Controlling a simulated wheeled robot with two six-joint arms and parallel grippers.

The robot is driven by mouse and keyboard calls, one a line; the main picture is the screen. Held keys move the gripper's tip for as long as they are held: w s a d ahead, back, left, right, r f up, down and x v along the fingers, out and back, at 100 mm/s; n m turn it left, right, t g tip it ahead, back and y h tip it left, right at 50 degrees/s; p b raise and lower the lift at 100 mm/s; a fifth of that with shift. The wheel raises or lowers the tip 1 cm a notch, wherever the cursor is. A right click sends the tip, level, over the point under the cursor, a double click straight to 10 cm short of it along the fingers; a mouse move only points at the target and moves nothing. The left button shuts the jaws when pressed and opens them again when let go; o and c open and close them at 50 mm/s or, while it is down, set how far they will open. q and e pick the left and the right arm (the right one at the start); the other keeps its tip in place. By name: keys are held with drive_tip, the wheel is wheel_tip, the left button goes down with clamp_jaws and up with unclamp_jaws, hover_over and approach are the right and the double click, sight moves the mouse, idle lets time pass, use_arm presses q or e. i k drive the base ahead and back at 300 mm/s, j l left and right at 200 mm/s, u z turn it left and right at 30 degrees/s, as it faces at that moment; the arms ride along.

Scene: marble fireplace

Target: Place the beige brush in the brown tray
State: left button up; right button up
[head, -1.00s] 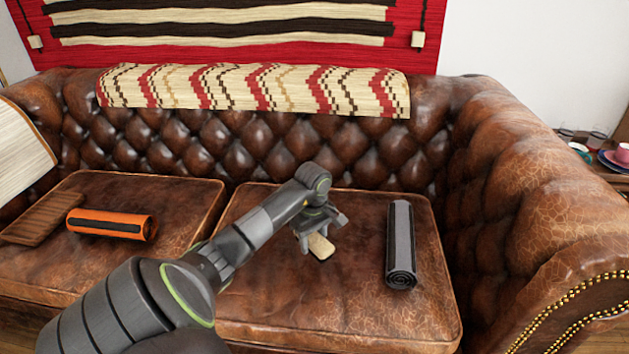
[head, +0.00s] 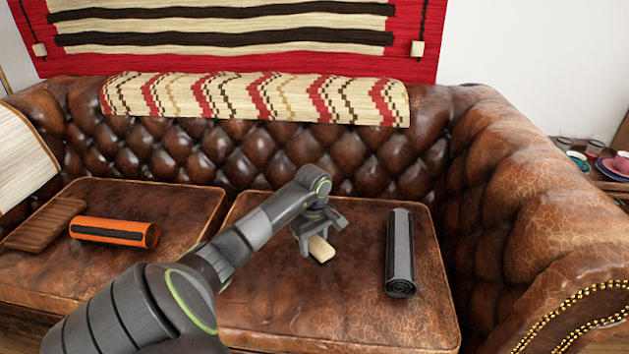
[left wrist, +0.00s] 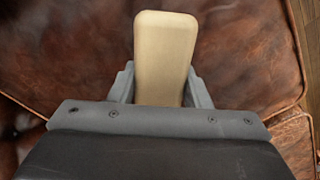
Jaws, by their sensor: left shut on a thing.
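The beige brush (head: 321,249) is held in my left gripper (head: 315,243) above the right seat cushion of the brown leather sofa. In the left wrist view the brush (left wrist: 165,52) sticks out between the two fingers of my left gripper (left wrist: 162,88), which are shut on it. My right gripper is not in view.
An orange roll (head: 114,232) with a dark stripe lies right beside the tray. A grey roll (head: 399,255) lies on the right cushion, right of my left gripper. The tufted backrest (head: 270,158) stands behind, and the sofa's arm (head: 540,220) rises at right.

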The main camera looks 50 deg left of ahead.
sight(48, 225)
drive_tip(key=j+u, duration=0.1)
drive_tip(key=u, duration=0.55)
drive_tip(key=j+u, duration=0.4)
drive_tip(key=j, duration=0.6)
drive_tip(key=j+u, duration=0.45)
drive_tip(key=j, duration=0.55)
drive_tip(key=i+j, duration=0.25)
drive_tip(key=j, duration=0.2)
drive_tip(key=i+j, duration=0.3)
drive_tip(key=j, duration=0.15)
